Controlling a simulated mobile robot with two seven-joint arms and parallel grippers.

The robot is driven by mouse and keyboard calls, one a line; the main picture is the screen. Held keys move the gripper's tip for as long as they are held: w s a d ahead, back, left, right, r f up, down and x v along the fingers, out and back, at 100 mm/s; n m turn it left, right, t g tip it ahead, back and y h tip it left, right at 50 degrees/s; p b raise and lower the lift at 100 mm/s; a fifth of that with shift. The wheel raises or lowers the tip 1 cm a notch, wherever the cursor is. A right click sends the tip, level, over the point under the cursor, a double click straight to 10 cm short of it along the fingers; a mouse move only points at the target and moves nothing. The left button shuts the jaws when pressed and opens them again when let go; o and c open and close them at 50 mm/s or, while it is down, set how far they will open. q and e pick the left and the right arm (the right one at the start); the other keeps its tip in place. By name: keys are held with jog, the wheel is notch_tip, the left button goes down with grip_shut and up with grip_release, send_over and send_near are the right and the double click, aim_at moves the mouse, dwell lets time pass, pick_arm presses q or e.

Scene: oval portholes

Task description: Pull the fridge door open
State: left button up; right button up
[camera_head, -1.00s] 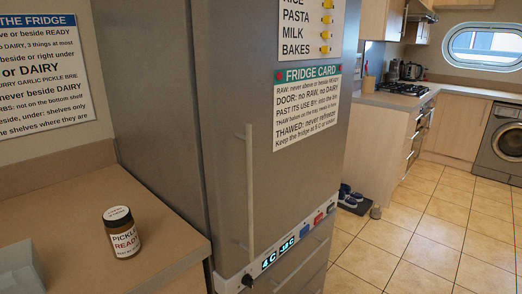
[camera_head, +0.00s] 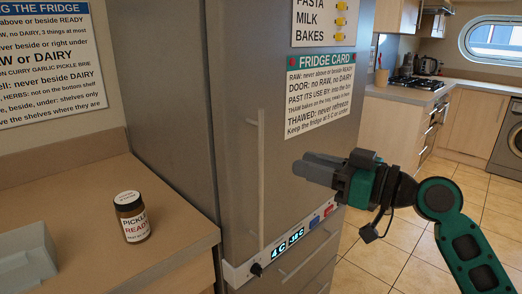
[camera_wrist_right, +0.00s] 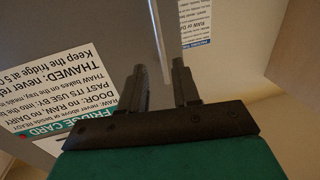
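The fridge door (camera_head: 240,90) is grey and looks closed. Its long vertical handle (camera_head: 261,180) is a thin light bar on the door's left part. My right gripper (camera_head: 306,165) is to the right of the handle, in front of the door and apart from the handle. In the right wrist view, my right gripper (camera_wrist_right: 160,82) has its two fingers spread with nothing between them. The handle (camera_wrist_right: 159,40) shows there beyond the fingertips. My left gripper is in neither view.
A display strip (camera_head: 290,243) with a black knob lies below the door. Tiled floor (camera_head: 375,270) is open at right.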

aim_at(261, 151)
jog(key=p+x, duration=0.1)
jog(key=x, duration=1)
jog(key=shift+c, duration=0.3)
grip_shut()
